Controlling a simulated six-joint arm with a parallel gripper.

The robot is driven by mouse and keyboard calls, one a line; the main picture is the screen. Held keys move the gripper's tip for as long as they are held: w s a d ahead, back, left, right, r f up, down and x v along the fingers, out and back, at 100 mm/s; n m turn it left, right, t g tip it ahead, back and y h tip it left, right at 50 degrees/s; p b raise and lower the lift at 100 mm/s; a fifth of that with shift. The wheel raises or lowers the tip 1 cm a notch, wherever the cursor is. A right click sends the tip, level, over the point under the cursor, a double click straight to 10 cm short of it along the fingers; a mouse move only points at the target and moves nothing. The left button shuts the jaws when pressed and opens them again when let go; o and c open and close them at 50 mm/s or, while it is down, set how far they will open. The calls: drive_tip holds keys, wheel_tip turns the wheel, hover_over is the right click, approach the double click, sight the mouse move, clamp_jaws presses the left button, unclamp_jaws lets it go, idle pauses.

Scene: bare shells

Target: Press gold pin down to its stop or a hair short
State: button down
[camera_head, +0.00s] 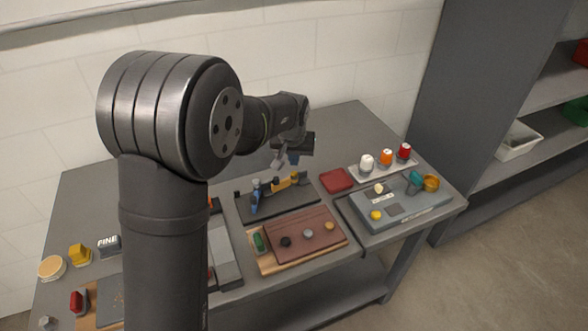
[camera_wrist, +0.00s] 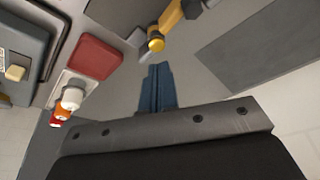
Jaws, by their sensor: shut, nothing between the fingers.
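The likely gold pin (camera_head: 329,226) is a small gold-topped peg at the right end of a row on a brown-red block (camera_head: 273,245), beside a grey pin (camera_head: 308,233) and a black pin (camera_head: 285,241). How far it stands up is too small to tell. My gripper (camera_head: 293,160) is in the air behind and above the block, apart from the pin. In the wrist view its blue fingers (camera_wrist: 158,72) are together and empty. I cannot make out the gold pin in that view.
A dark plate with yellow and blue clamps (camera_head: 283,186) stands behind the block. A red pad (camera_head: 336,180), a tray of white, orange and red bottles (camera_head: 385,171), and a grey panel (camera_head: 420,213) with a yellow button (camera_head: 376,214) lie right.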

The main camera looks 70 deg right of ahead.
sight(294, 174)
drive_tip(key=shift+r, duration=2.15)
drive_tip(key=shift+f, duration=0.1)
wheel_tip(294, 174, down, 7)
drive_tip(key=shift+r, duration=0.2)
wheel_tip(294, 174, up, 10)
drive_tip(key=a+m+y, duration=0.1)
drive_tip(key=m, duration=0.9)
drive_tip(key=shift+w+a, duration=0.2)
drive_tip(key=shift+w, duration=0.15)
drive_tip(key=shift+r, duration=0.1)
